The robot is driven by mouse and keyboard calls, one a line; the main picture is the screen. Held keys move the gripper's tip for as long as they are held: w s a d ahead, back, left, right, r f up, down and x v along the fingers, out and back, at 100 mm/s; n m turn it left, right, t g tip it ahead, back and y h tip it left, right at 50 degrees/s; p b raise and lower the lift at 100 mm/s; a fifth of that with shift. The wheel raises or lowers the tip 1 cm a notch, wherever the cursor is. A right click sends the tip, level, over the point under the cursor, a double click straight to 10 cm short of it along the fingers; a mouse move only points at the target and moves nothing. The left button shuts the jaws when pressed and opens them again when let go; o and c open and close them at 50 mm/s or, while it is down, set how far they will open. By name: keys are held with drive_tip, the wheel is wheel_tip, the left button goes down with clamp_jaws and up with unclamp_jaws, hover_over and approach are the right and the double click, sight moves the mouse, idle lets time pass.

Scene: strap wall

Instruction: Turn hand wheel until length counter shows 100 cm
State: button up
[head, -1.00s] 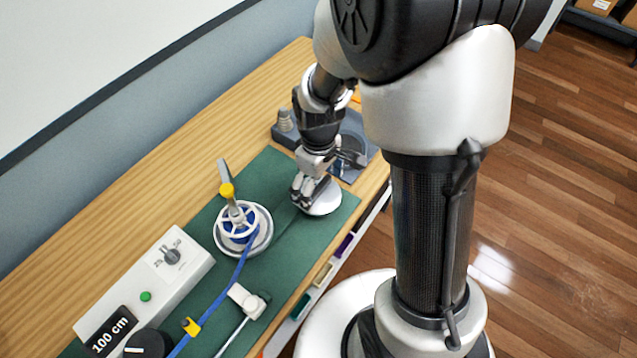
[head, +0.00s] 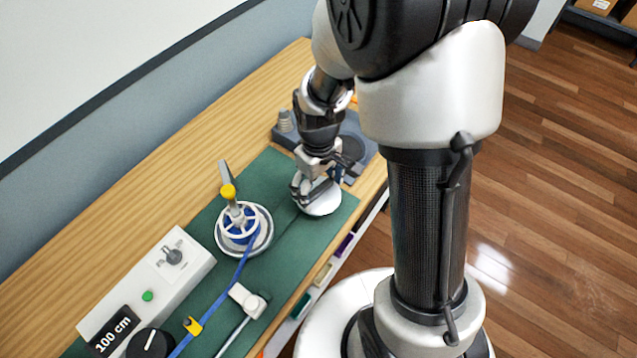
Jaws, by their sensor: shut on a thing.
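The length counter (head: 113,331) on the white box at the lower left reads "100 cm". A white round disc (head: 322,203), which looks like the hand wheel, sits at the right part of the green mat. My gripper (head: 310,193) is down over its left side and shut on a part of it; the fingers hide what exactly they hold. A reel (head: 239,225) with a white rim and blue inside stands left of my gripper, apart from it. A blue strap (head: 222,294) runs from the reel to the lower left, past the black round dial (head: 150,344) beside the counter.
The white box (head: 170,285) carries a green button (head: 147,296) and a small grey knob (head: 173,256). A yellow-topped post (head: 229,191) rises by the reel. A white fitting with a rod (head: 246,301) lies on the green mat (head: 215,205). A grey tray stands behind my gripper.

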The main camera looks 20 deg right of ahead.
sight(318, 188)
drive_tip(key=o, duration=1)
drive_tip(key=shift+o, duration=0.2)
wheel_tip(318, 188, up, 12)
idle(0.4)
drive_tip(key=s+r+m+t, duration=0.4)
drive_tip(key=s+r, duration=0.6)
drive_tip(key=s, duration=0.5)
drive_tip(key=shift+s+d+r+m+t, duration=0.2)
drive_tip(key=shift+r+m+t, duration=0.15)
drive_tip(key=shift+m, duration=0.15)
